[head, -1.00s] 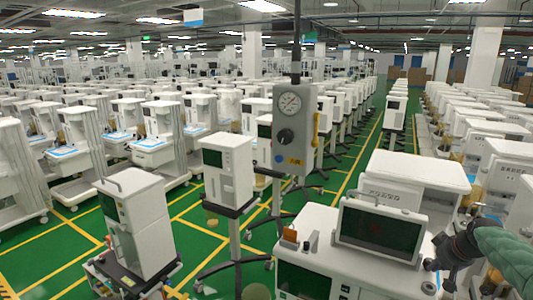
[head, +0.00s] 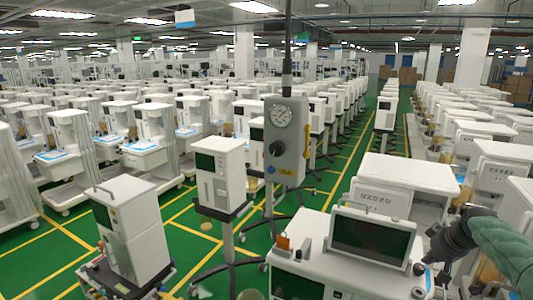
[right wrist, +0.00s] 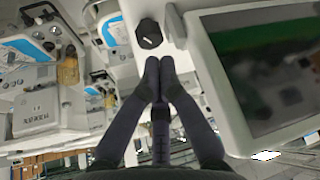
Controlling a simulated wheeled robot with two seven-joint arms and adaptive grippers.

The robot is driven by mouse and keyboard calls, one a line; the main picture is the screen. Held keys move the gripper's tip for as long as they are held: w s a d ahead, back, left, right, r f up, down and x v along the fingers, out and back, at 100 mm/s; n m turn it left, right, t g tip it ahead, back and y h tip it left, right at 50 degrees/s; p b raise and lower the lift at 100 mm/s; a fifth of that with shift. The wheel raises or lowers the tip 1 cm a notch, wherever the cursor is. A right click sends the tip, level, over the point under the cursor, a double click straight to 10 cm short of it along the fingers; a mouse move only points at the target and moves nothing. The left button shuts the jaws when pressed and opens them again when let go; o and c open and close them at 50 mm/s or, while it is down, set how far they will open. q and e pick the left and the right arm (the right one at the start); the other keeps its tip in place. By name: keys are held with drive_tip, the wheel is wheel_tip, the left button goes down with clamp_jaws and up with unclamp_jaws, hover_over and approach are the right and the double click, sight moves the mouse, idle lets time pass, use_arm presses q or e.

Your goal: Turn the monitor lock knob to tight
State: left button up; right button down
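The monitor (head: 370,235) stands on top of a white anaesthesia cart (head: 318,262) at the lower right. Its dark screen also fills the right side of the right wrist view (right wrist: 265,70). A black faceted knob (right wrist: 149,33) with a pale mark sits beside the monitor's frame. In the head view, a small round knob (head: 420,269) shows beside the monitor's lower right corner. My right gripper (head: 428,262) is close to it. In the right wrist view, its fingertips (right wrist: 159,62) are nearly together, empty and just short of the black knob. My left gripper is out of view.
A grey panel (head: 286,140) with a gauge and a dark dial hangs from a pole left of the monitor. Other white carts (head: 125,235) stand to the left, and rows of machines fill the hall. Green floor (head: 45,255) with yellow lines lies between them.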

sight(418, 270)
drive_tip(key=shift+d+f+b, duration=0.3)
drive_tip(key=shift+d+f, duration=0.1)
drive_tip(key=shift+f, duration=0.6)
drive_tip(key=shift+d+f+b, duration=0.3)
drive_tip(key=shift+d+f, duration=0.15)
drive_tip(key=shift+f, duration=0.55)
drive_tip(key=shift+d+f+b, duration=0.3)
drive_tip(key=shift+d+f, duration=0.1)
drive_tip(key=shift+f, duration=0.6)
drive_tip(key=shift+w+a, duration=0.1)
drive_tip(key=shift+w, duration=0.15)
drive_tip(key=shift+s+a+b, duration=0.1)
drive_tip(key=shift+a+b, duration=0.7)
drive_tip(key=shift+a, duration=0.15)
drive_tip(key=shift+a+f, duration=0.1)
